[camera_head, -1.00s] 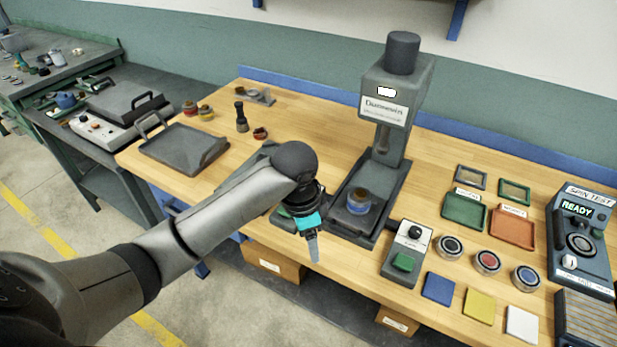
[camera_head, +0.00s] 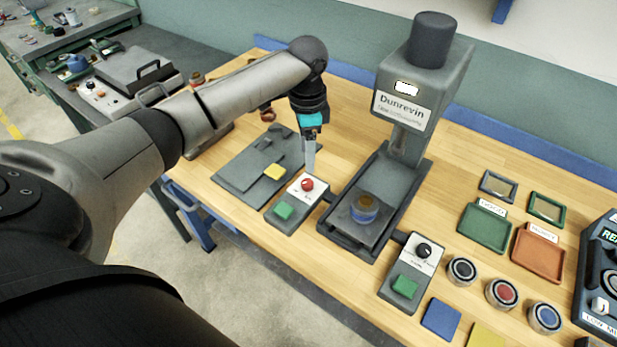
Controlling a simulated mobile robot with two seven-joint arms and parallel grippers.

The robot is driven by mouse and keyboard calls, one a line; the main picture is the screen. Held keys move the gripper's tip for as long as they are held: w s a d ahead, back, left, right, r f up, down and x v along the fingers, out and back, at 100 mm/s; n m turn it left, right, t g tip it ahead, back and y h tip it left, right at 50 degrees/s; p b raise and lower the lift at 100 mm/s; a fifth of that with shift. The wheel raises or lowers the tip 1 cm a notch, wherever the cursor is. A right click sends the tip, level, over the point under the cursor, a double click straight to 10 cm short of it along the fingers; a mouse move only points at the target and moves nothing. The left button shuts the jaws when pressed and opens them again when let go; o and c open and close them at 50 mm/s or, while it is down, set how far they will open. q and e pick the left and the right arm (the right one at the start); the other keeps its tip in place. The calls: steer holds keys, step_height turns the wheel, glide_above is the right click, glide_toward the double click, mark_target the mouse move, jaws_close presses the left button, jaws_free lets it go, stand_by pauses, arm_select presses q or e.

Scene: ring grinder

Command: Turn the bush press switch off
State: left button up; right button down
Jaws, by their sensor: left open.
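The grey press labelled "Dunrevin" (camera_head: 405,105) stands on the wooden bench, with a round piece (camera_head: 364,207) on its base. A control box (camera_head: 296,201) to its left has a red knob (camera_head: 307,185) and a green button (camera_head: 283,210). Another box (camera_head: 413,270) to its right has a black knob (camera_head: 423,250) and a green button (camera_head: 405,286). The small labels cannot be read. My left gripper (camera_head: 310,165) is open and points down, its fingertips close over the red knob; I cannot tell if they touch. My right gripper is not in view.
A dark flat plate (camera_head: 245,170) with a yellow block (camera_head: 275,172) lies left of the red-knob box. Green (camera_head: 484,228) and orange (camera_head: 538,252) trays and several round containers (camera_head: 502,292) sit at the right.

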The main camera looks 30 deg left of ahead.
mark_target(308, 182)
arm_select(q)
step_height(308, 182, down, 8)
steer(key=shift+f+b, duration=0.1)
steer(key=shift+b, duration=0.4)
steer(key=shift+w+f, duration=0.1)
steer(key=shift+f, duration=0.45)
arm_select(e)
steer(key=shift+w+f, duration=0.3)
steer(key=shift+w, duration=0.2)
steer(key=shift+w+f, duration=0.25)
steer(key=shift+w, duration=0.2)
arm_select(q)
steer(key=shift+c, duration=0.4)
jaws_close()
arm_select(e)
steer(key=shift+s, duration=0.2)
